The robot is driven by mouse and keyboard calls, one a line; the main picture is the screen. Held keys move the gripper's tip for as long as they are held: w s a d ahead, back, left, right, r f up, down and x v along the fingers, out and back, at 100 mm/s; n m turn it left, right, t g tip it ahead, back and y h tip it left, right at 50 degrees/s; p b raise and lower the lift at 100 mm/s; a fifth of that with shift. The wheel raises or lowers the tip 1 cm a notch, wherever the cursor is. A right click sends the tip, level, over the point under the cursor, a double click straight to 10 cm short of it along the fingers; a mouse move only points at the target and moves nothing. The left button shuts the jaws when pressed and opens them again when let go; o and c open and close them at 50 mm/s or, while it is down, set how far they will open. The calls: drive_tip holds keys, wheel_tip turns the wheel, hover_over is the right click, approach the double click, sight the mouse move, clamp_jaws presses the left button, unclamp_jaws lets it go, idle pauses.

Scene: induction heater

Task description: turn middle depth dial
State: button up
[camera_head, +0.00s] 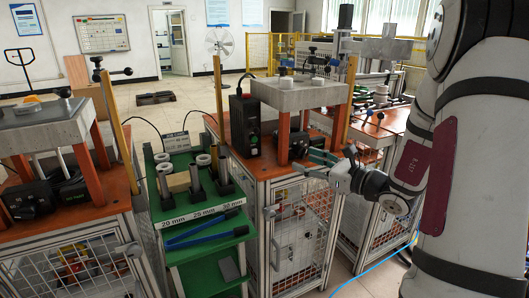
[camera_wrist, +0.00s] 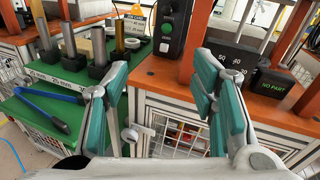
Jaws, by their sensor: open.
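My gripper (camera_head: 309,163) is open and empty, with its teal-padded fingers pointing at the front of the middle orange-topped bench. In the wrist view my gripper (camera_wrist: 160,82) spans the bench's front edge, its fingers well apart. Beyond the right finger, black units under the press carry white numbers; one unit (camera_wrist: 228,68) is partly covered by the finger. Beside it is a black box (camera_wrist: 270,82) with green "NO PART" text. I cannot make out which part is the middle depth dial.
A black control box (camera_wrist: 172,28) with a green button stands on the bench (camera_wrist: 165,80). Left is a green cart (camera_head: 190,255) with metal posts in black holders, size labels and blue-handled tools. Orange press legs (camera_head: 284,138) stand close to my gripper.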

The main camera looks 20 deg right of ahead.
drive_tip(key=s+a+r+n+g+y+p, duration=0.2)
drive_tip(key=s+a+r+n+g, duration=0.1)
drive_tip(key=a, duration=0.5)
drive_tip(key=s+a+r+n+g+y+p, duration=0.2)
drive_tip(key=a+r+n, duration=0.3)
drive_tip(key=a, duration=0.3)
drive_tip(key=shift+s+a+r+n+g+y+p, duration=0.35)
drive_tip(key=shift+s+n+g+y, duration=0.25)
drive_tip(key=shift+s+n+g, duration=0.25)
drive_tip(key=shift+f, duration=0.1)
